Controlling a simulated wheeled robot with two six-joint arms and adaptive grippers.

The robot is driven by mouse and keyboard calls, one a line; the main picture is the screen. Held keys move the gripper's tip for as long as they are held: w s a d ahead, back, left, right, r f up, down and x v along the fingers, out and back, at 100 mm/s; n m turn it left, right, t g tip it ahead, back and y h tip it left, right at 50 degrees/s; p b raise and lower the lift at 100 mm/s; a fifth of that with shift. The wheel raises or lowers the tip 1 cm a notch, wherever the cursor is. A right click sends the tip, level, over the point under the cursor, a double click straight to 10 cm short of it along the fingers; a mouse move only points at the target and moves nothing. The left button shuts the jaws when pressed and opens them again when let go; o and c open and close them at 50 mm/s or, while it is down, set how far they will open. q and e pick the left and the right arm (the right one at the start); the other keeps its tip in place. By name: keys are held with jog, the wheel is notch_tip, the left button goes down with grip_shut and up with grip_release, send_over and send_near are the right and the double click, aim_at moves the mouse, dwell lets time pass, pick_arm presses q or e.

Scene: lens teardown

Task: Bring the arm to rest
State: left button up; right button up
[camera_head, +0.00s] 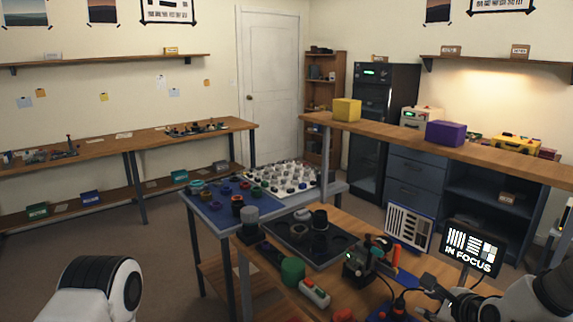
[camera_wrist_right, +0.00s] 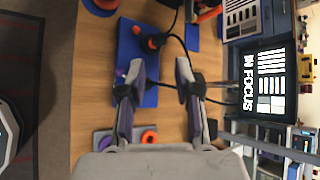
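My right gripper (camera_head: 424,296) is at the lower right of the head view, above the wooden workbench (camera_head: 262,268). In the right wrist view my right gripper (camera_wrist_right: 159,76) has its two fingers apart, with nothing between them. Beneath it are bare wood, a blue plate (camera_wrist_right: 128,62) and a black cable. Part of my left arm (camera_head: 98,290), white and black, shows at the lower left of the head view. Its gripper is outside the picture.
A screen reading "IN FOCUS" (camera_head: 471,245) stands close by my right gripper. A dark tray (camera_head: 283,240) with round parts, a green cylinder (camera_head: 292,270) and a small device (camera_head: 358,266) are on the bench. Beyond are a blue mat (camera_head: 214,212) and white parts tray (camera_head: 266,179).

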jog(key=s+a+f+n+g, duration=0.25)
jog(key=s+f+n, duration=0.35)
jog(key=f, duration=0.3)
jog(key=s+a+f+n+g, duration=0.1)
jog(key=s+f+n+g, duration=0.2)
jog(key=s+f+n, duration=0.45)
jog(key=s+a+f+n+g, duration=0.1)
jog(key=s+f+n+g, duration=0.1)
jog(key=s+f+n, duration=0.3)
jog(key=s+a+f+n+g+h, duration=0.1)
jog(key=s+f+n, duration=0.5)
jog(key=s, duration=0.6)
jog(key=shift+s+f+g+h, duration=0.35)
jog(key=shift+f+g, duration=0.2)
jog(key=shift+g, duration=0.3)
